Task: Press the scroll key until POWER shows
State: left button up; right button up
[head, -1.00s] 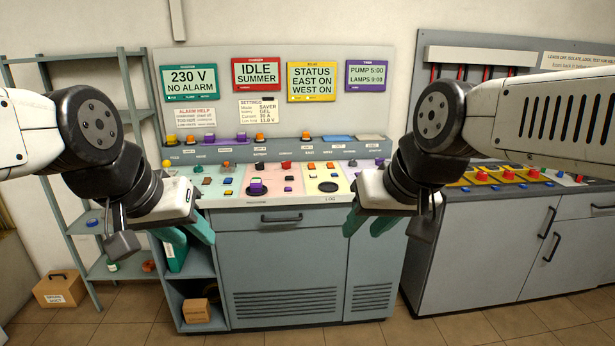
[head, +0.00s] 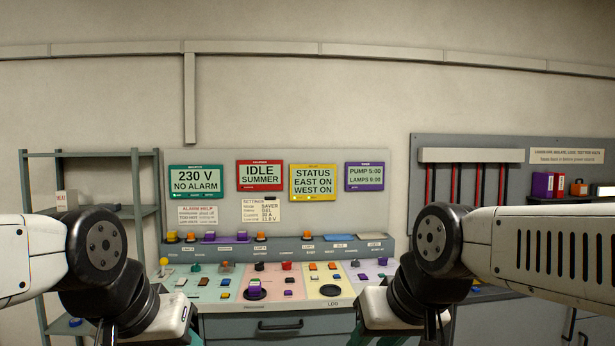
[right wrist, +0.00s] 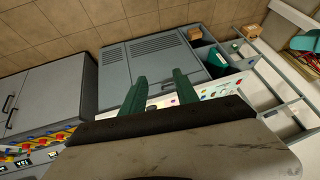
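Four displays hang above the console (head: 225,307). The green display (head: 196,181) reads 230 V, NO ALARM. The red display (head: 260,175) reads IDLE, SUMMER. The yellow display (head: 312,182) reads STATUS, EAST ON, WEST ON. The purple display (head: 364,176) shows PUMP and LAMPS times. None shows POWER. Coloured keys stand on the panel below; their labels are too small for me to pick out a scroll key. My left gripper (head: 180,338) is cut off at the bottom edge; its fingers stood apart earlier. My right gripper (right wrist: 160,92) is open and empty, apart from the console.
A settings card (head: 261,211) and an alarm-help card (head: 198,215) are on the backboard. A shelf rack (head: 138,190) stands at the left. Another panel with red bars (head: 478,185) is at the right. My arms cover both lower sides of the head view.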

dwell(0.4)
grip_shut()
dwell(1.6)
